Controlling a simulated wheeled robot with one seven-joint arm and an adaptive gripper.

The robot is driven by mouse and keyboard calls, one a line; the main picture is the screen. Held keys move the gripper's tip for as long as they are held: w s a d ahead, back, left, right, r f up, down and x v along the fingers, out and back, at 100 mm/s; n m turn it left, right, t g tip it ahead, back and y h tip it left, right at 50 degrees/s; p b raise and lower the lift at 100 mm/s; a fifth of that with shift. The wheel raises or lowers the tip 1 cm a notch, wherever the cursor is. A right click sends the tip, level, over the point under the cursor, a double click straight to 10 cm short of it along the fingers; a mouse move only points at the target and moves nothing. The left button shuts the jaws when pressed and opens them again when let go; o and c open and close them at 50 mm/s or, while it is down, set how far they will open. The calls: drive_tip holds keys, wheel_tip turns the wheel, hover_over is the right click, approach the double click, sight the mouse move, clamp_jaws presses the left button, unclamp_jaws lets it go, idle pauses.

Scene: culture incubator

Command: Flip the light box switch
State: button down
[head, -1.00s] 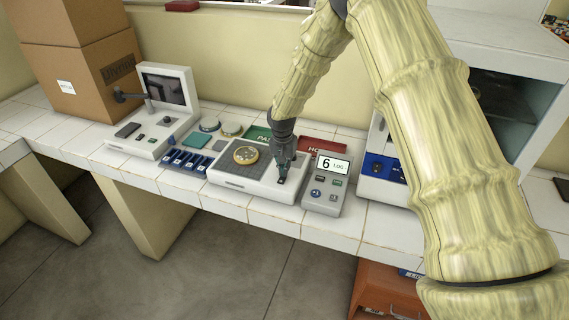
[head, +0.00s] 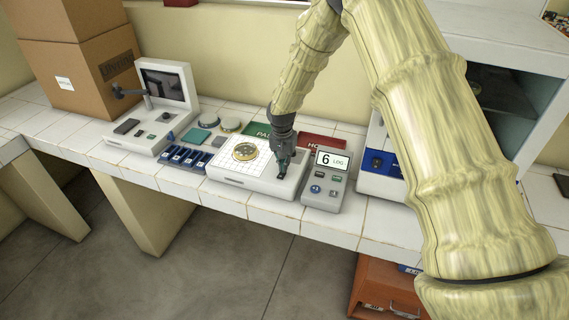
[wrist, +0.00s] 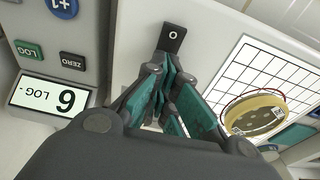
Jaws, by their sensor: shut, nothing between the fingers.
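The light box (head: 230,180) is a low white box on the bench. Its top panel is lit white with a black grid, and a round dish with a yellow rim (head: 245,152) sits on it. The small black switch (wrist: 172,38), marked with a circle, is on the box's right part. My gripper (wrist: 165,85) is shut and empty, with its teal-padded fingertips right at the switch; I cannot tell whether they touch it. In the head view my gripper (head: 284,170) points down over the switch and partly hides it.
A grey counter device (head: 326,183) reading 6 LOG stands close on the right of the box. Green and red mats (head: 322,143) lie behind. A blue rack (head: 185,158), round dishes and a white instrument with a dark screen (head: 163,83) are to the left.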

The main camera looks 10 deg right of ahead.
drive_tip(key=shift+r, duration=0.55)
drive_tip(key=r+p, duration=0.1)
drive_tip(key=r, duration=0.2)
drive_tip(key=r+p, duration=0.1)
drive_tip(key=shift+w+d+r+p, duration=0.2)
drive_tip(key=shift+w+r+p, duration=0.05)
drive_tip(key=shift+p, duration=0.05)
drive_tip(key=shift+w+r+b, duration=0.1)
drive_tip(key=shift+b, duration=0.45)
wheel_tip(320, 180, up, 9)
drive_tip(key=b, duration=0.3)
drive_tip(key=shift+w+d, duration=0.3)
drive_tip(key=shift+w, duration=0.1)
